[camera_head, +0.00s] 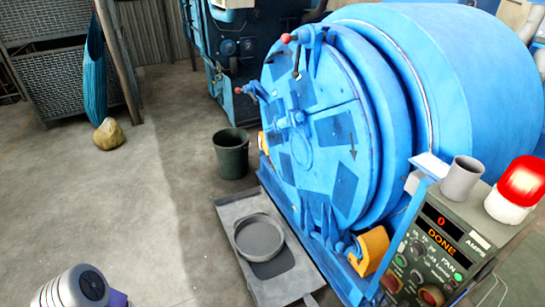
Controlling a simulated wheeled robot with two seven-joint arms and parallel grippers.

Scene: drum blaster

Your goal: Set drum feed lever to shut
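The large blue drum blaster (455,75) stands at the right, with its round door (325,135) facing left and closed against the drum. One red-knobbed lever (287,38) sticks out at the door's top edge. Another red-knobbed lever (240,91) sticks out at its left edge. A grey control box (425,262) at the lower right has knobs, a lit green button and a display reading 0 and DONE. I see no label that tells which control is the drum feed lever, so its position is unclear. No gripper fingers show in this view.
A flat grey tray (232,211) with a round pan (259,238) lies before the drum. A dark bucket (231,153) and a tan rock (109,135) stand farther back. A grey cup (461,179) and red lamp (523,182) sit on the control box.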

